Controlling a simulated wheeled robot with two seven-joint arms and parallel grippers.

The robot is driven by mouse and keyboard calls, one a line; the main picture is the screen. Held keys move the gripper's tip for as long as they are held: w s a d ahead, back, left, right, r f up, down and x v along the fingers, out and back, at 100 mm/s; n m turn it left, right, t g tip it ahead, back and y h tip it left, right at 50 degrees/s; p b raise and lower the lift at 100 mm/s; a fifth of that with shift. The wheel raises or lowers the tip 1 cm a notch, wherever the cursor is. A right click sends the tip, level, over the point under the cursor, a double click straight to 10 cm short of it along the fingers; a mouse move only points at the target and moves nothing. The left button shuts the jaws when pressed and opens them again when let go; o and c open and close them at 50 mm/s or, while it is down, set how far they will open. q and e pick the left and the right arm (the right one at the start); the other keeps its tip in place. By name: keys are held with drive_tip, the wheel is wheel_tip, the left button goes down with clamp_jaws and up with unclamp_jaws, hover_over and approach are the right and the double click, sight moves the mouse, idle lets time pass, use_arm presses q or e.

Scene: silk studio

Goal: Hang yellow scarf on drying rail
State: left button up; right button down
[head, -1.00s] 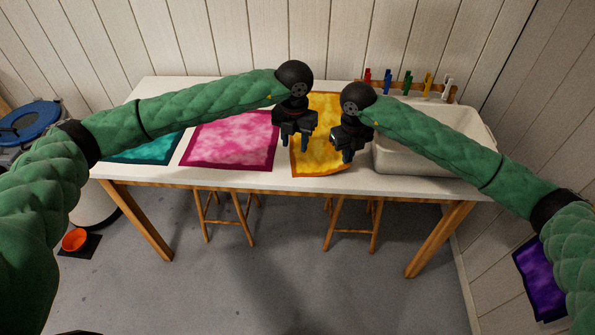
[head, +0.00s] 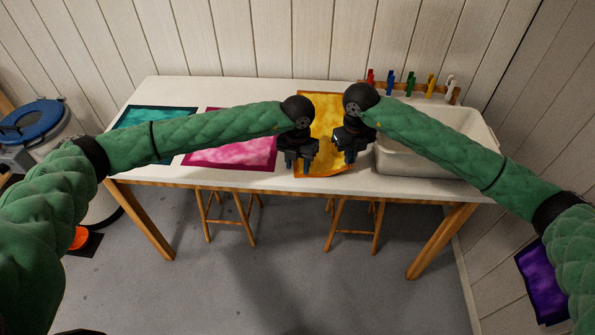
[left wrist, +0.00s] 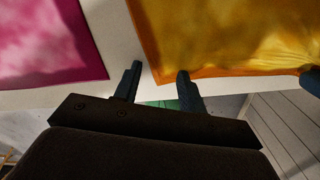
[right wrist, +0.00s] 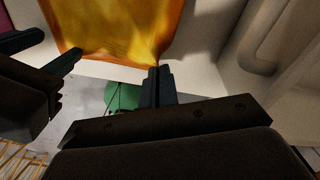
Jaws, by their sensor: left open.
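The yellow scarf (head: 322,130), with an orange border, lies on the white table; it also shows in the left wrist view (left wrist: 220,35) and right wrist view (right wrist: 125,25). My left gripper (head: 298,165) is open at the scarf's near left corner. In the left wrist view its two fingers (left wrist: 157,74) are apart, with that corner between or just beyond them. My right gripper (head: 349,157) is at the near right corner. In the right wrist view its fingers (right wrist: 155,72) are together and the cloth gathers to their tips. I cannot make out the drying rail.
A pink scarf (head: 235,153) and a teal scarf (head: 160,117) lie left on the table (head: 215,92). A pale basin (head: 405,163) stands right. Coloured pegs (head: 410,84) line a wooden strip behind it. A purple cloth (head: 538,275) is at lower right. Stools (head: 225,215) stand under the table.

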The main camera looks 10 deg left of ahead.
use_arm(q)
drive_tip(key=shift+f, duration=0.3)
drive_tip(key=shift+a, duration=0.1)
clamp_jaws()
drive_tip(key=shift+r, duration=2.55)
drive_tip(key=shift+c, duration=1.5)
unclamp_jaws()
